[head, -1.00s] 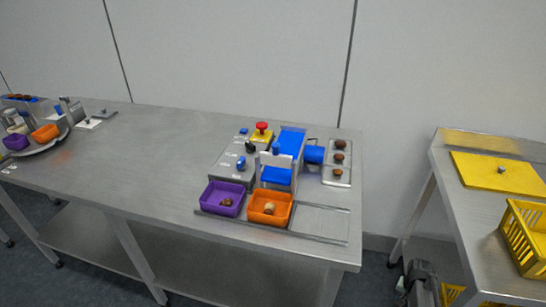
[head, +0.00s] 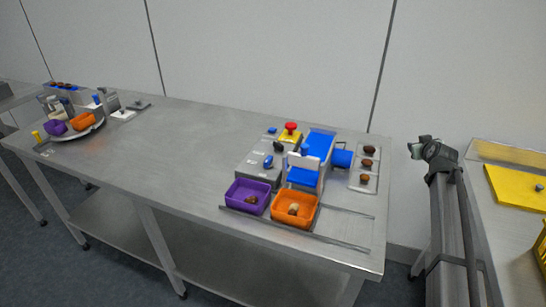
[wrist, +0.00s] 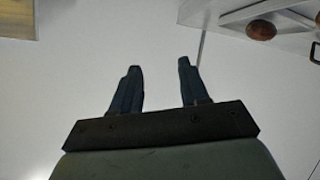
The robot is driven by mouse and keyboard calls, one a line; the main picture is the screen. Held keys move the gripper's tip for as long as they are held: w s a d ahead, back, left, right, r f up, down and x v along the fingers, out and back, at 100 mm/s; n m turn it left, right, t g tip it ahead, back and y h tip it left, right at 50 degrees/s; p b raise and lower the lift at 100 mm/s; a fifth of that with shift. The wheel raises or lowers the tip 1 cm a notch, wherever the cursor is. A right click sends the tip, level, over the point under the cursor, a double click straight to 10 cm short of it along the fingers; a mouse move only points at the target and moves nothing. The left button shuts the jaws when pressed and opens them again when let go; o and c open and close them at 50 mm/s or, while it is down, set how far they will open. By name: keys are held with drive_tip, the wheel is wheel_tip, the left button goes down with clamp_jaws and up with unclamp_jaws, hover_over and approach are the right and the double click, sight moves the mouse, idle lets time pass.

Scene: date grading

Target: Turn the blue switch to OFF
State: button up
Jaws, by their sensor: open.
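The blue switch (head: 268,162) is a small blue knob on the sloped grey control panel (head: 252,171) at the left of the blue grading machine (head: 311,158). The panel's labels are too small to read, so I cannot tell its setting. My gripper (head: 418,148) is at the right, in the gap between the two tables, well apart from the switch. The wrist view shows its two dark fingers (wrist: 160,68) spread with nothing between them. The switch is not in the wrist view.
A red emergency button (head: 290,127) and a black knob (head: 278,147) are near the switch. A purple bin (head: 236,204) and an orange bin (head: 315,221) stand in front. A date tray (head: 376,171) lies right of the machine. The table's middle is clear.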

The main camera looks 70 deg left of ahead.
drive_tip(key=s+a+r+n+y, duration=0.2)
drive_tip(key=s+a+r, duration=0.3)
drive_tip(key=a+r, duration=0.5)
drive_tip(key=m+g+h, duration=0.7)
drive_tip(key=g+h, duration=0.1)
drive_tip(key=h, duration=0.4)
approach(268, 159)
drive_tip(key=f, duration=0.9)
drive_tip(key=shift+a, duration=0.2)
clamp_jaws()
